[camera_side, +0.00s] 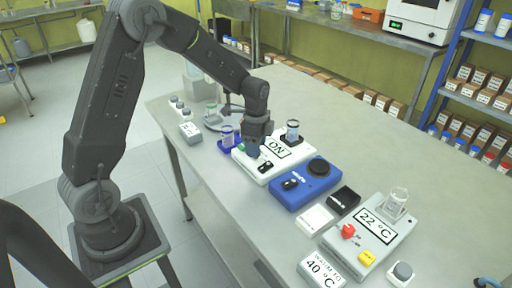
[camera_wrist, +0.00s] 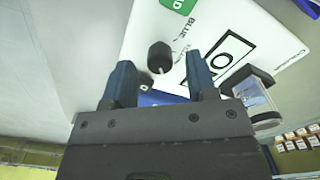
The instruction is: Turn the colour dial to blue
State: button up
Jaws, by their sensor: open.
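In the wrist view, the white device (camera_wrist: 270,25) fills the upper picture. The dial's setting is too small to read. My gripper (camera_wrist: 160,80) is open, with one blue finger on each side of the dial's line. The dial appears just beyond the fingertips, and I cannot tell whether they touch it. In the side view my gripper (camera_side: 252,152) is low over the white device.
A blue device (camera_side: 305,185) with a round black plate stands right of the white one. A small glass vessel (camera_side: 292,131) is behind the ON sign. A purple-blue holder (camera_side: 228,143) stands at left. A 22 °C device (camera_side: 370,235) is at front right.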

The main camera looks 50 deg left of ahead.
jog(key=shift+f, duration=0.6)
jog(key=c, duration=0.9)
